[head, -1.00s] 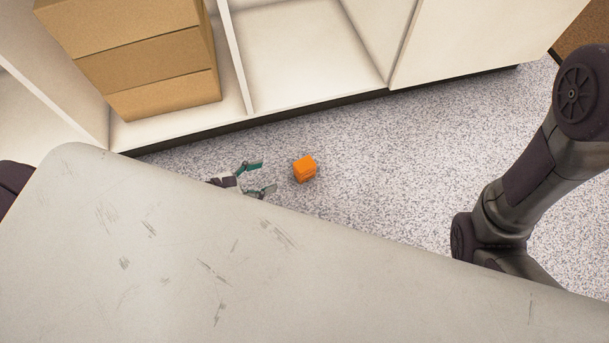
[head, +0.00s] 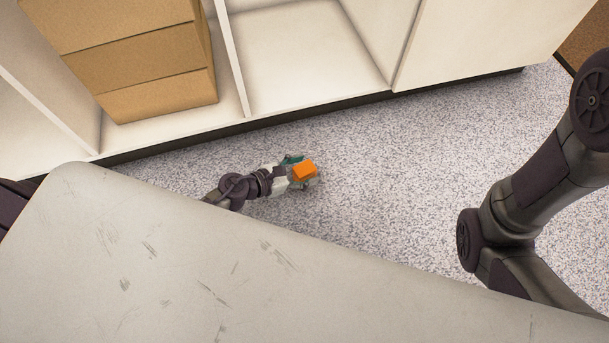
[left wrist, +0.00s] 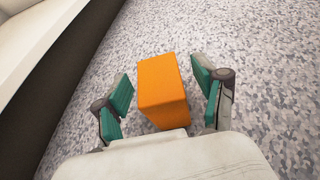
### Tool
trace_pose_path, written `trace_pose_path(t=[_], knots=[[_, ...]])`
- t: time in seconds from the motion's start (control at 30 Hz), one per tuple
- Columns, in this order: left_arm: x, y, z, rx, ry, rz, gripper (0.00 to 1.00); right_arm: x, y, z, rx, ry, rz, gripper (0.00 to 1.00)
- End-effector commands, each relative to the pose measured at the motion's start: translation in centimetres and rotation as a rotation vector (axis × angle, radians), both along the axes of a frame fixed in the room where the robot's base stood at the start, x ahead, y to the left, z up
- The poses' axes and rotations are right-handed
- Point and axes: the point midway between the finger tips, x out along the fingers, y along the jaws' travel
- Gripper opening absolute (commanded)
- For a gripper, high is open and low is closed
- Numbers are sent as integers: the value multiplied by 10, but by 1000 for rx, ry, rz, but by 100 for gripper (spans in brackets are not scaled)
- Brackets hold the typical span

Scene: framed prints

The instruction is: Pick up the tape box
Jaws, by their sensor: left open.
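The tape box is a small orange box (head: 304,170) on the speckled floor. My left gripper (head: 304,172) reaches out from beyond the table edge and is open, with a green-padded finger on each side of the box. In the left wrist view the orange box (left wrist: 163,88) stands between the two fingers of my left gripper (left wrist: 166,98). A gap shows on both sides, so the fingers appear apart from it. The box's near lower part is hidden by the gripper's body. My right arm shows at the right, but its gripper is out of view.
A pale scratched tabletop (head: 180,265) fills the lower left in front of the arm. A white shelf unit (head: 300,60) with a stack of cardboard boxes (head: 150,65) stands behind. Speckled floor (head: 400,160) is clear to the right of the box.

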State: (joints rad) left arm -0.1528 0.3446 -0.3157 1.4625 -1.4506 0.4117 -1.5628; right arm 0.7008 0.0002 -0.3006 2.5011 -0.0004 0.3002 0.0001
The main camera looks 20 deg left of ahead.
Motion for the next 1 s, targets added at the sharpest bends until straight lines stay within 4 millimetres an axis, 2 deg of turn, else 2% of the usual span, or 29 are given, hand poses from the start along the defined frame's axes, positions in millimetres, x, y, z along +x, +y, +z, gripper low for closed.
trace_pose_path(t=[0.23,0.27,0.63,1.0], knots=[[1,-2,0,-1,1,0,71,0,0,0,0,0,0,22],[1,-2,0,-1,1,0,68,0,0,0,0,0,0,22],[1,-1,-1,1,1,0,6,0,0,0,0,1,0,22],[3,1,4,1,-1,0,4,1,0,3,0,2,0,22]])
